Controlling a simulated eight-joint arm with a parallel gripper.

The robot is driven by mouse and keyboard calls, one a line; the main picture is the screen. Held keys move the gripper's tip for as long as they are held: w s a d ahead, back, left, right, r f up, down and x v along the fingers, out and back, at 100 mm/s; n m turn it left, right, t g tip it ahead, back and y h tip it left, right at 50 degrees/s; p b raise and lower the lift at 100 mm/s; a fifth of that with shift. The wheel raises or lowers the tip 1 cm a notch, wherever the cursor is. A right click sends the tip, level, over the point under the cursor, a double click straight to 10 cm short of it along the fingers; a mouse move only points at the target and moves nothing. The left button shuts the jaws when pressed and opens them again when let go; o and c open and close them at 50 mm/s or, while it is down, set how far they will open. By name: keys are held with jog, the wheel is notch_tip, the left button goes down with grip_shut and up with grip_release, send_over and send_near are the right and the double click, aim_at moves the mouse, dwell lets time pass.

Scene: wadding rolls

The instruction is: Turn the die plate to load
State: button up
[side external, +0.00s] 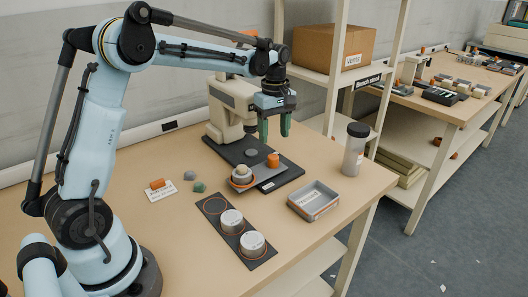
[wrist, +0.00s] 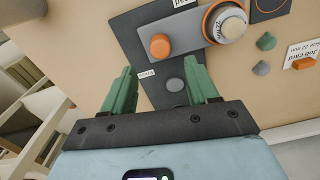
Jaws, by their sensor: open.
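The die plate is a grey bar (wrist: 188,37) on the dark press base (wrist: 133,29). An orange knob (side external: 272,160) stands at one end of it, and a round die (side external: 242,174) with an orange ring sits at the other, by the base's front edge. The wrist view also shows the knob (wrist: 160,46) and the die (wrist: 226,22). My gripper (side external: 274,132) is open and empty above the base, higher than the knob. In the wrist view its green fingers (wrist: 163,80) are spread, with the knob beyond their tips and apart from them.
The beige press (side external: 228,108) stands behind. A dark strip (side external: 240,233) with two labelled cylinders and an empty ring lies in front. A grey tray (side external: 314,201) and a lidded jar (side external: 354,150) are at right. A job card (side external: 161,190) and small cones (side external: 199,187) lie left.

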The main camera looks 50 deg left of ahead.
jog(key=shift+r, duration=2)
